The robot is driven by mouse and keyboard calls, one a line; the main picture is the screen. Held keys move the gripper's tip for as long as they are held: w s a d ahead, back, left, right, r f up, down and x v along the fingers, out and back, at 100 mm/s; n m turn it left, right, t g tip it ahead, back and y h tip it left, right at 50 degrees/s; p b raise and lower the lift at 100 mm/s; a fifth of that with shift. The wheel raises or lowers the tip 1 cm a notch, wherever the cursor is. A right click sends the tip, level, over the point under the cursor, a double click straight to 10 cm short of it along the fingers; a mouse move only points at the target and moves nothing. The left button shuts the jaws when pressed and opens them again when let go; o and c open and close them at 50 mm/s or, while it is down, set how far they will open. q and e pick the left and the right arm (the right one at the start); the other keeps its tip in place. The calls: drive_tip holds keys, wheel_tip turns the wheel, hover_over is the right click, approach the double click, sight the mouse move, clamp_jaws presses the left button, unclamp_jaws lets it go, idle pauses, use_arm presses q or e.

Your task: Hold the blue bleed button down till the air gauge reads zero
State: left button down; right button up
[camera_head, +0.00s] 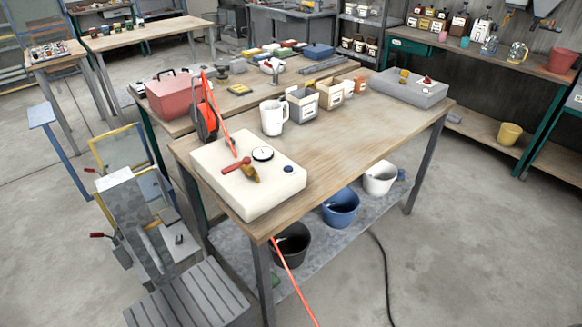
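A cream-coloured box (240,200) sits on the near left corner of the wooden table. On its top are a round air gauge (262,153) with a white face and dark rim, and a small dark blue button (288,169) near the right corner. The gauge's reading is too small to tell. A red lever (237,167) with a brass fitting (251,174) lies left of the gauge. Nothing touches the blue button. Neither of my grippers is in view.
A red hose (219,117) and a reel (204,122) stand behind the box. A white jug (273,117) and labelled bins (302,104) stand farther back. The table's front right (350,150) is clear. Buckets (340,207) sit on the lower shelf.

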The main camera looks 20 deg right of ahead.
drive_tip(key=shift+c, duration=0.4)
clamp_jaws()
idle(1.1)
